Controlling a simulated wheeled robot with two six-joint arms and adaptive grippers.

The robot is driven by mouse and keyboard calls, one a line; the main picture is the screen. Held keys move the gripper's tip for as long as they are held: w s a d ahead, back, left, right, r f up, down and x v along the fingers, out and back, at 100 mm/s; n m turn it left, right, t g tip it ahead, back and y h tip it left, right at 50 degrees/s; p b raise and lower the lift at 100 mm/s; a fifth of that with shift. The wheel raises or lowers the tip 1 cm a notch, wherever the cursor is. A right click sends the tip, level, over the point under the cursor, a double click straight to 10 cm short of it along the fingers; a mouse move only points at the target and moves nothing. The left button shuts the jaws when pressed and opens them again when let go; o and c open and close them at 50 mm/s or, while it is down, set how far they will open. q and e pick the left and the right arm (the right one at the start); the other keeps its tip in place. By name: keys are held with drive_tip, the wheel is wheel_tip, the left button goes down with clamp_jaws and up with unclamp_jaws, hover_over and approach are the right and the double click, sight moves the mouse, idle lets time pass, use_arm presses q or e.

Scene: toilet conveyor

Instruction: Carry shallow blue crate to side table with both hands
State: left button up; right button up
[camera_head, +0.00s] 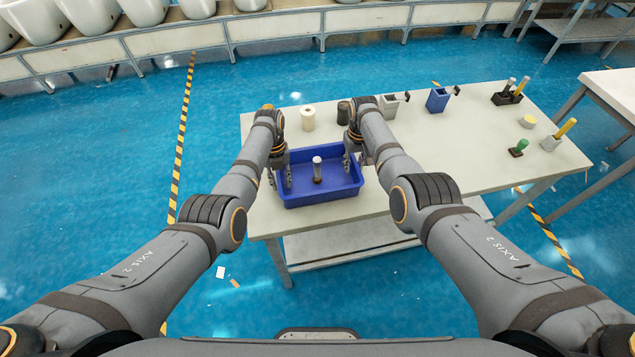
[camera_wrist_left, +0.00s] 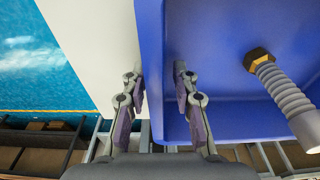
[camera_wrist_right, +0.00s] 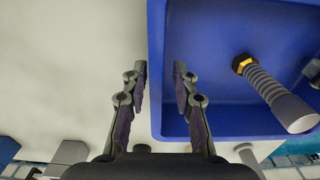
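The shallow blue crate (camera_head: 325,196) sits on the near left part of a pale table (camera_head: 375,203). A grey ribbed part with a brass hex end (camera_head: 317,170) is inside it. My left gripper (camera_head: 281,180) is at the crate's left wall, with one finger outside and one inside. The wall also shows between the fingers in the left wrist view (camera_wrist_left: 151,40). My right gripper (camera_head: 353,165) straddles the right wall likewise, seen in the right wrist view (camera_wrist_right: 157,50). Both grippers are open, with gaps beside the wall.
A cream roll (camera_head: 308,118), a dark cylinder (camera_head: 343,112), a grey holder (camera_head: 389,105) and a blue holder (camera_head: 437,99) stand behind the crate. More small items are at the table's right. Another table (camera_head: 615,92) stands at the far right. Blue floor lies left.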

use_arm(q)
drive_tip(key=r, duration=0.4)
drive_tip(key=w+r, duration=0.1)
drive_tip(key=r, duration=0.7)
drive_tip(key=shift+w+a, duration=0.2)
drive_tip(key=shift+w, duration=0.2)
use_arm(e)
wheel_tip(320, 180, up, 12)
use_arm(q)
drive_tip(key=shift+f, duration=0.15)
use_arm(e)
drive_tip(key=shift+f, duration=0.1)
